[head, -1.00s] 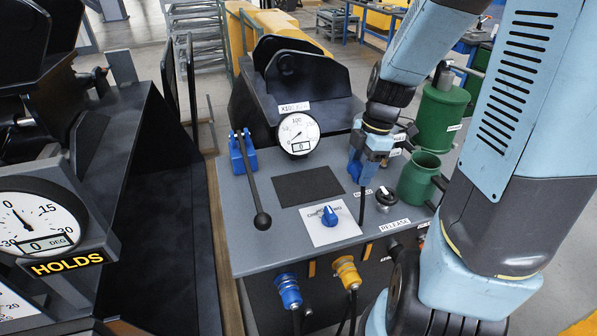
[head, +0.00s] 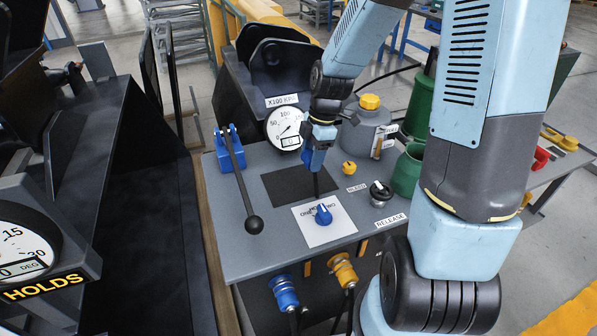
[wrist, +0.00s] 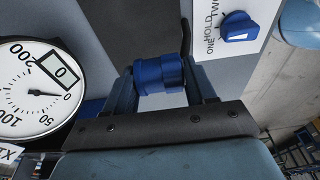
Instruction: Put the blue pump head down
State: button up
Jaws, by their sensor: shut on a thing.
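The blue pump head (wrist: 158,75), a short ribbed blue cylinder, sits between the two fingers of my gripper (head: 318,148), which is shut on it. It also shows in the head view (head: 314,160), partly hidden by the fingers. A black hose (head: 316,186) hangs from it. My gripper is over the grey bench top, above or near the right edge of the dark rectangular pad (head: 283,186). I cannot tell the exact height, but the head looks raised off the surface.
A blue selector knob (head: 322,214) on a white plate is just in front. A blue-based black lever (head: 238,175) stands left, a dial gauge (head: 285,127) behind. Right are a yellow knob (head: 349,168), a grey can (head: 367,130) and a green container (head: 407,172). Blue (head: 285,293) and yellow (head: 343,270) couplers sit below the front edge.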

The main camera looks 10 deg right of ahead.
send_over(297, 181)
jog(key=f, duration=0.4)
jog(key=shift+s+d+f, duration=0.15)
jog(key=shift+d+f, duration=0.2)
jog(key=shift+f, duration=1.6)
jog(key=shift+f, duration=0.15)
jog(key=o, duration=1.2)
